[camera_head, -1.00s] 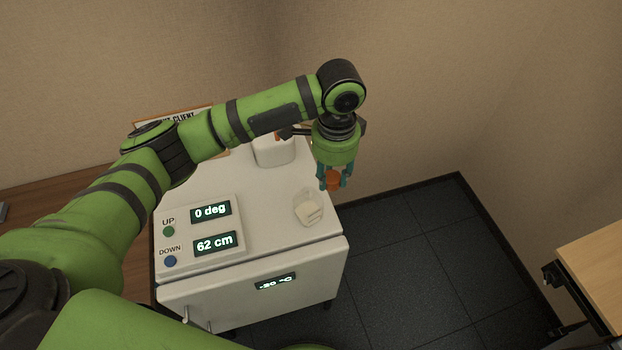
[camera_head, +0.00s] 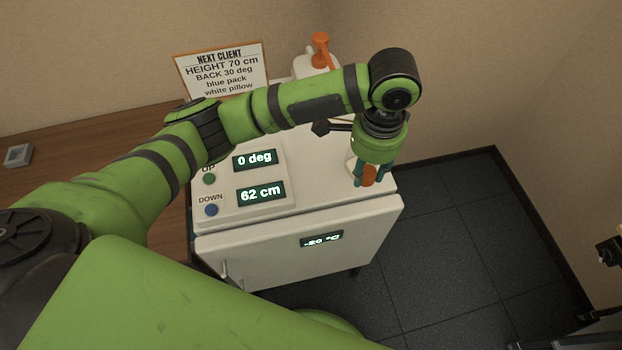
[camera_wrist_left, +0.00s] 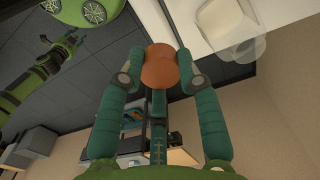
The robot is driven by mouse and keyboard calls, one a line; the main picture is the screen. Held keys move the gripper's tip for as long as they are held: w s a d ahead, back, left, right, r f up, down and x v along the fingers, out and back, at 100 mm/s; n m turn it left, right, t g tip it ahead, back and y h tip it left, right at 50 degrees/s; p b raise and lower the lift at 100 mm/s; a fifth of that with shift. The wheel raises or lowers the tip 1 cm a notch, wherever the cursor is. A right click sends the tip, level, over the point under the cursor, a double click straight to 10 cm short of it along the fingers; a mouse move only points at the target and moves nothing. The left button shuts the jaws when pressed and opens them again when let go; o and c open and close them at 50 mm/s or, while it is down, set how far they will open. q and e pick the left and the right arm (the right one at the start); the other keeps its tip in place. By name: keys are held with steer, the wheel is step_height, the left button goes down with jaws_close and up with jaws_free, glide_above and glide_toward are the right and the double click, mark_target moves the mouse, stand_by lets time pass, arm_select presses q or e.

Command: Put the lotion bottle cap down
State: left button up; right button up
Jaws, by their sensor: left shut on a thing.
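My left gripper (camera_head: 369,180) is shut on an orange cap (camera_head: 370,175), near the right front corner of the white cabinet (camera_head: 340,212). The cap also shows between the teal fingertips in the left wrist view (camera_wrist_left: 158,68). I cannot tell whether the cap touches the cabinet top. A clear container (camera_wrist_left: 243,45) with a pale piece in it stands close by; the gripper hides most of it in the head view. A dark gripper (camera_wrist_left: 66,46), seemingly my right one, shows small in the wrist view.
A control panel (camera_head: 245,190) reads 0 deg and 62 cm. A client sign (camera_head: 222,70) stands at the back beside a brown desk (camera_head: 95,150). The cabinet's right edge drops to dark floor (camera_head: 450,235). Some cabinet top between panel and gripper is bare.

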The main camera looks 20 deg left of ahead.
arm_select(q)
steer(key=a+f, duration=0.1)
steer(key=a, duration=0.1)
steer(key=a+f+p, duration=0.1)
steer(key=a+f, duration=0.1)
steer(key=a, duration=0.1)
steer(key=a+f, duration=0.2)
steer(key=a, duration=0.1)
steer(key=shift+w+a+p, duration=0.25)
steer(key=shift+w+p, duration=0.05)
steer(key=shift+p, duration=0.05)
steer(key=shift+a+f, duration=0.2)
steer(key=shift+a, duration=0.1)
steer(key=shift+f, duration=0.3)
step_height(320, 180, down, 3)
steer(key=shift+f+p, duration=0.15)
steer(key=shift+p, duration=0.25)
steer(key=shift+f, duration=0.15)
arm_select(e)
steer(key=d+r, duration=0.2)
steer(key=shift+w+d+r, duration=0.35)
steer(key=shift+r, duration=0.05)
steer(key=shift+d, duration=0.15)
